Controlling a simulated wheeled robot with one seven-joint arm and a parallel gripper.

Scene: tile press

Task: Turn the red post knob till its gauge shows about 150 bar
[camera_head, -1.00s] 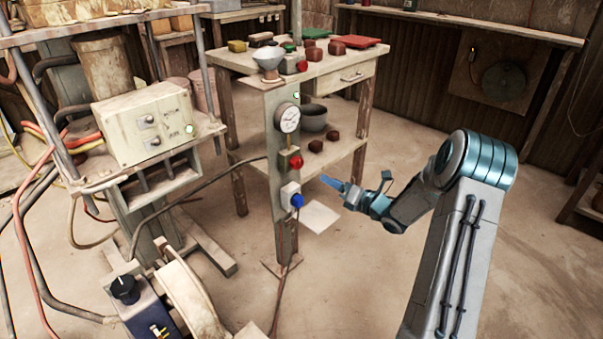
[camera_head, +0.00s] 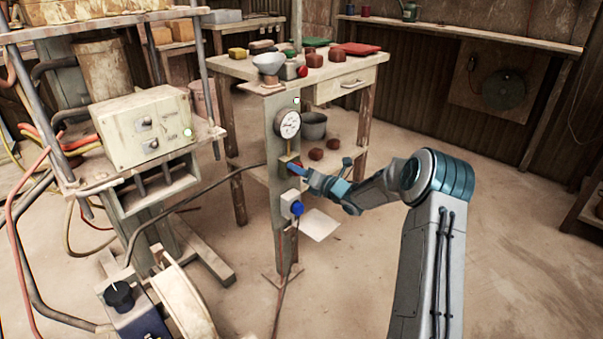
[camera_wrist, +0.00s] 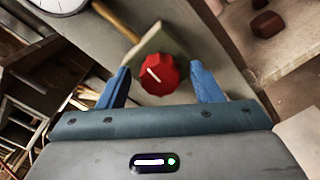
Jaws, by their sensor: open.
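The red post knob (camera_wrist: 159,74) shows in the wrist view with a white pointer line slanting toward its upper left. It sits on a pale box on the post (camera_head: 283,222). My gripper (camera_wrist: 162,84) is open, with one blue finger on each side of the knob; I cannot tell whether they touch it. In the head view my gripper (camera_head: 292,168) is at the knob and mostly hides it. The round white gauge (camera_head: 288,124) is above the knob on the post; its reading is too small to tell. Only the gauge's edge shows in the wrist view (camera_wrist: 62,3).
A blue knob (camera_head: 297,208) on a pale box is just below on the same post. A worktable (camera_head: 232,66) with bowls and blocks stands behind. The floor at right is clear.

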